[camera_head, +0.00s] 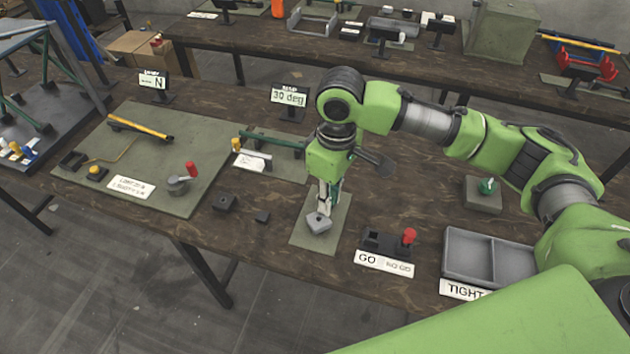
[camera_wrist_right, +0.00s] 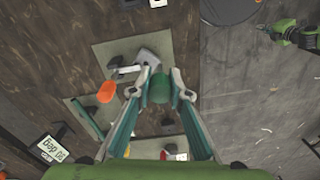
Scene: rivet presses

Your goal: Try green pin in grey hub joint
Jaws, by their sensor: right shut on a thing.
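My right gripper (camera_head: 321,207) points down over the grey hub joint (camera_head: 318,225), which sits on a green mat (camera_head: 305,243). In the wrist view my right gripper (camera_wrist_right: 161,86) is shut on the green pin (camera_wrist_right: 158,88), seen end-on between the fingertips. The hub joint (camera_wrist_right: 147,58) shows just beyond the pin there, partly behind a fingertip. I cannot tell whether the pin touches the hub or is in its hole. Part of a green arm (camera_wrist_right: 284,31) shows at the wrist view's upper right; its gripper state is unclear.
A GO/NO-GO gauge (camera_head: 385,244) with a red knob stands right of the mat, and a grey divided tray (camera_head: 484,257) farther right. A grey block (camera_head: 483,195) with a green knob is behind. A 30 deg sign (camera_head: 289,97) stands behind.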

